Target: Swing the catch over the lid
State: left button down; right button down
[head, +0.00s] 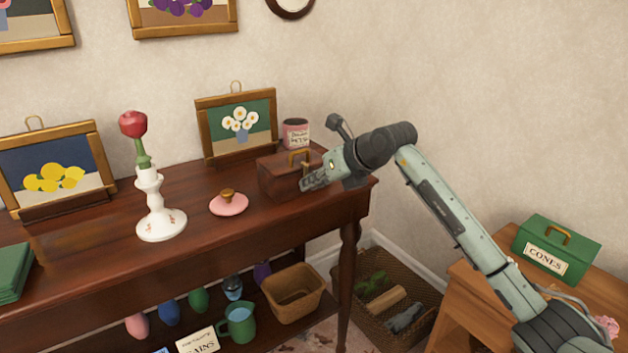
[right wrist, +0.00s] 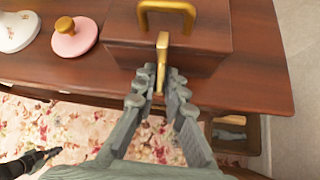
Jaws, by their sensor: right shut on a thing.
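A brown wooden box (head: 279,181) with a closed-looking lid and a brass handle (head: 298,154) stands near the right end of the dark sideboard. In the right wrist view the box (right wrist: 215,65) fills the top middle, with its handle (right wrist: 168,5) above. A brass catch (right wrist: 162,48) stands at the box's near side, its upper end in front of the lid. My right gripper (head: 308,182) is at the box's front; in the wrist view its fingertips (right wrist: 163,76) are shut around the catch's lower part. The fingers hide where the catch is fixed.
A pink dish with a knob (head: 229,204) and a white candlestick (head: 161,224) holding a red flower stand left of the box. A pink-labelled pot (head: 296,133) and a flower picture (head: 238,124) are behind. A green box (head: 557,247) is at the far right.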

jog(key=shift+a, duration=0.15)
jog(key=c, duration=1.6)
grip_release()
jog(key=shift+s+d+r, duration=0.25)
jog(key=shift+d+r, duration=0.05)
jog(key=v, duration=1.1)
